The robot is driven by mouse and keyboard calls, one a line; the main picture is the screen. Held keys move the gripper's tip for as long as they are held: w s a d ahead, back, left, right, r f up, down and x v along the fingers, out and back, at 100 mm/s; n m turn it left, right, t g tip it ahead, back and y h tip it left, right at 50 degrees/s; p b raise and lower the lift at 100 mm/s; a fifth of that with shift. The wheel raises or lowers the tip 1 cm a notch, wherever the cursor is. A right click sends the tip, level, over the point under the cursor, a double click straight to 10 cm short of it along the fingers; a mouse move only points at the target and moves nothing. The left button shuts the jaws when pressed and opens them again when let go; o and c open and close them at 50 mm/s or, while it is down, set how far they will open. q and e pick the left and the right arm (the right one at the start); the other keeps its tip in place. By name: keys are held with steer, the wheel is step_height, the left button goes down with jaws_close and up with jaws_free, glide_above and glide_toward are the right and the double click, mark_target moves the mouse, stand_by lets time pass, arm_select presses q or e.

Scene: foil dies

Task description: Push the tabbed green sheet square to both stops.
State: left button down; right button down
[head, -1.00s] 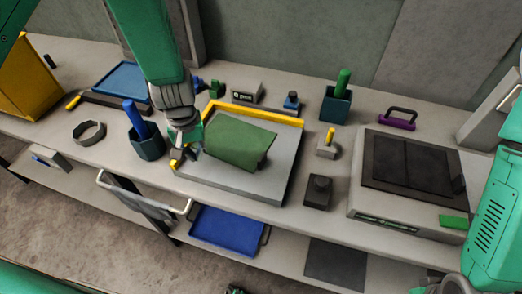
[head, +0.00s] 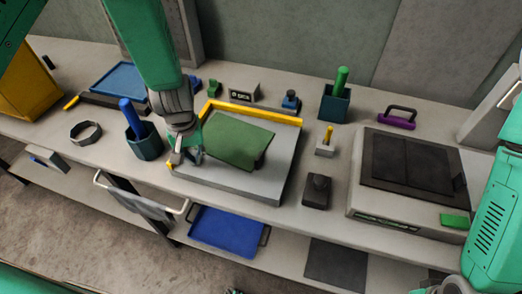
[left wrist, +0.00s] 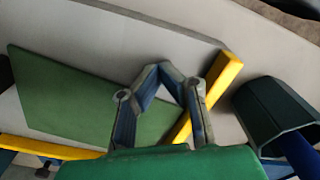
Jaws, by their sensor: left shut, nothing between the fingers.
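The green sheet (head: 238,140) lies askew on a grey plate (head: 235,180). Its far left corner is near the yellow back stop (head: 255,113), and its right end is farther from it. A dark edge shows under its right end. The yellow left stop (head: 171,167) is mostly behind my left gripper (head: 181,159). That gripper is shut and empty, low at the plate's front left corner. In the left wrist view its fingertips (left wrist: 161,72) are between the sheet (left wrist: 80,105) and the left stop (left wrist: 222,80); contact cannot be told.
A dark cup (head: 147,143) with a blue handle stands close left of the gripper, and shows in the left wrist view (left wrist: 272,112). A black block (head: 317,190) and small yellow-handled block (head: 325,147) stand right of the plate. A grey machine (head: 405,180) is farther right.

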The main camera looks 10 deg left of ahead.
arm_select(q)
steer(key=shift+a+f, duration=0.25)
steer(key=shift+s+a, duration=0.1)
steer(key=shift+a, duration=0.4)
arm_select(e)
steer(key=shift+a+r, duration=0.2)
steer(key=shift+a, duration=0.35)
arm_select(q)
steer(key=shift+d, duration=0.3)
arm_select(e)
steer(key=shift+d, duration=0.2)
arm_select(q)
steer(key=shift+w, duration=0.2)
arm_select(e)
steer(key=shift+r, duration=0.1)
arm_select(q)
steer(key=shift+s, duration=0.1)
